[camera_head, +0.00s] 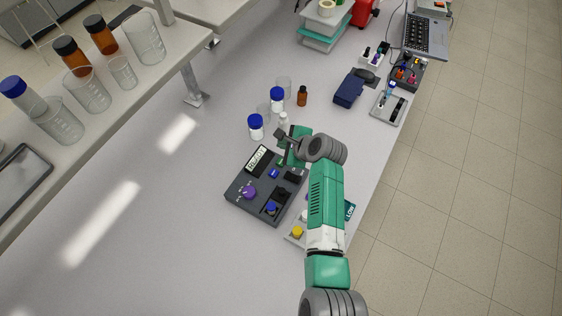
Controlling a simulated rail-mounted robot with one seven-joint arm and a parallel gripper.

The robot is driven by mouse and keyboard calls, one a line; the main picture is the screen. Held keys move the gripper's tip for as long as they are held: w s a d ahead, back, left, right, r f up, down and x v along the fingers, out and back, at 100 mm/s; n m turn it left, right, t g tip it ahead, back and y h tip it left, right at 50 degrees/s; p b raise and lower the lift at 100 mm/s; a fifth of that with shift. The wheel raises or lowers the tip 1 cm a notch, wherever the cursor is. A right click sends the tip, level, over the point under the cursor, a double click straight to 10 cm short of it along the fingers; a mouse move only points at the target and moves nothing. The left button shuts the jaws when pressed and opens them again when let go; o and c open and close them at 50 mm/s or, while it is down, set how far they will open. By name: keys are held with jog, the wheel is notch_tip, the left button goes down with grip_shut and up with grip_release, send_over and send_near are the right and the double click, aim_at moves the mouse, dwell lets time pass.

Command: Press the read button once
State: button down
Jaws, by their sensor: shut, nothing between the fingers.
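The dark grey instrument box (236,198) lies on the bench in the middle of the view. It has a pale display (257,159) at its upper left corner, a purple knob (249,192), a small blue button (273,173) and a small green button (281,162). Their labels are too small to read, so I cannot tell which is the read button. My gripper (284,157) is shut and empty, over the box's top edge close to the green button. I cannot tell whether it touches. My arm hides part of the box's right side.
White bottles with blue caps (256,127), beakers and a brown vial (302,96) stand just behind the box. A tray with a yellow item (297,232) lies at its lower right, partly under my arm. The bench to the left is clear.

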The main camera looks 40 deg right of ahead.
aim_at(279, 159)
notch_tip(279, 159, down, 7)
jog(key=b, duration=0.6)
jog(key=shift+f, duration=0.2)
jog(key=shift+f+b, duration=0.25)
jog(key=shift+b, duration=0.1)
jog(key=shift+f, duration=0.15)
dwell(1.0)
jog(key=shift+f, duration=0.3)
jog(key=shift+f+b, duration=0.4)
jog(key=shift+f, duration=0.05)
dwell(0.8)
jog(key=shift+r+p, duration=0.9)
jog(key=shift+p, duration=0.05)
